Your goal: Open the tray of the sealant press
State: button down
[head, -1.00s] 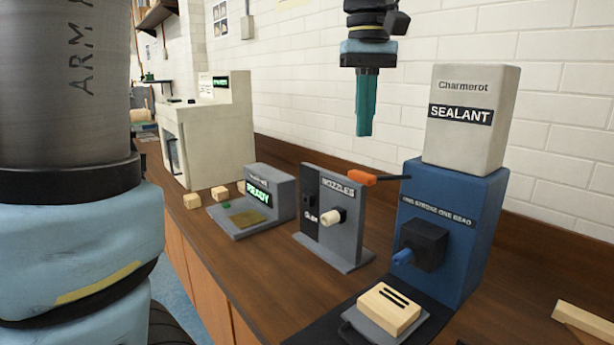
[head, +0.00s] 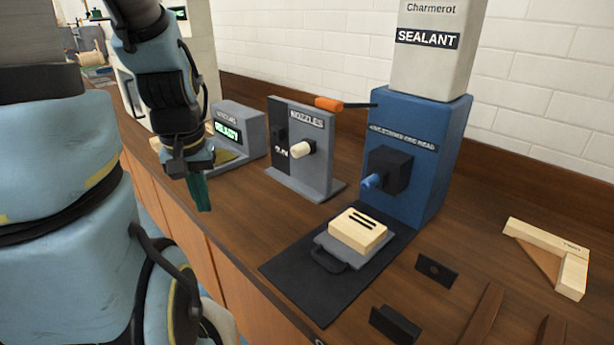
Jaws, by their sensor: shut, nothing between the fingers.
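The sealant press (head: 420,160) is a blue block with a white box marked SEALANT (head: 428,60) on top. An orange-handled lever (head: 330,104) sticks out from its left side. A black block with a blue nozzle (head: 371,181) juts from its front. Below it, the grey tray (head: 372,257) lies on a black base plate (head: 300,275), with a dark loop handle (head: 328,262) at its front left. A pale wooden block with dark slots (head: 357,231) sits on the tray. My gripper (head: 203,207) has teal fingers, shut and empty, pointing down, left of the tray and apart from it.
The grey NOZZLES stand (head: 305,150) and a grey unit with a lit READY display (head: 240,132) stand behind. Small dark brackets (head: 436,270) and a wooden corner frame (head: 550,256) lie on the right. Open bench lies left of the base plate.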

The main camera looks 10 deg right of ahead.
aim_at(354, 239)
jog(key=z, duration=1.1)
